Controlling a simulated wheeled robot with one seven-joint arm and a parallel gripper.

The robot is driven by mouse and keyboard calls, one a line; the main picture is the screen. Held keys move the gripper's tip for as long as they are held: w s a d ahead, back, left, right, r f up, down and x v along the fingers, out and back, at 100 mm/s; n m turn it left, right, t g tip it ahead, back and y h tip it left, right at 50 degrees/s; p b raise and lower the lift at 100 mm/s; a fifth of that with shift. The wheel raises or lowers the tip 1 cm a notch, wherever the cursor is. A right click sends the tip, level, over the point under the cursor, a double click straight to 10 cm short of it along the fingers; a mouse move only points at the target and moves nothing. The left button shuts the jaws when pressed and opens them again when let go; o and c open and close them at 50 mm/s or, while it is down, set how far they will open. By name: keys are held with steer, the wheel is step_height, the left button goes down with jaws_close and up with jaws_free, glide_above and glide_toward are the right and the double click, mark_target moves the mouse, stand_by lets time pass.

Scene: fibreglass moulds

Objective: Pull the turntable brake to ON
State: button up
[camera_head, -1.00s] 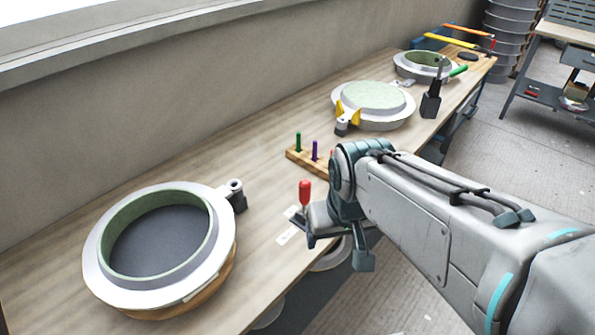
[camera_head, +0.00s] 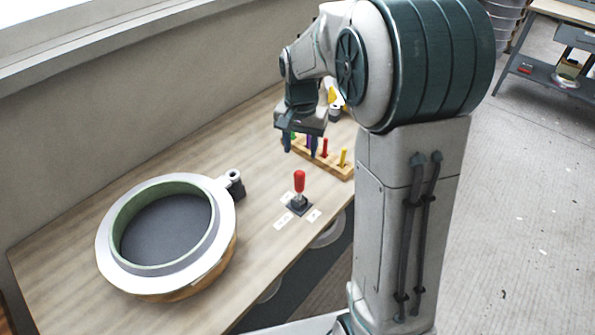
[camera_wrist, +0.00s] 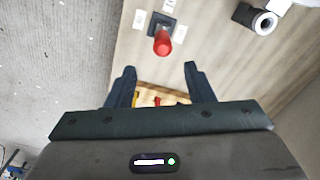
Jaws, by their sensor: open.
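The brake lever has a red handle (camera_head: 299,181) on a small dark base (camera_head: 299,205) near the front edge of the bench, with white labels around it. In the wrist view the red handle (camera_wrist: 162,43) stands ahead of my fingers, between their lines and apart from them. My gripper (camera_head: 304,148) is open and empty, above the bench and behind the lever in the head view. In the wrist view my gripper (camera_wrist: 160,75) shows both fingers spread. The turntable with a round mould (camera_head: 167,238) sits left of the lever. The label text is too small to read.
A wooden rack (camera_head: 330,163) with coloured pegs stands on the bench just below and beside my gripper. Bare bench (camera_head: 262,150) lies between the mould and the rack. My arm hides the bench's far end.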

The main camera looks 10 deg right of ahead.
mark_target(300, 182)
steer(key=shift+w+f, duration=0.25)
steer(key=shift+w, duration=0.2)
step_height(300, 182, down, 14)
steer(key=shift+r+p, duration=0.2)
steer(key=shift+p, duration=0.65)
jaws_close()
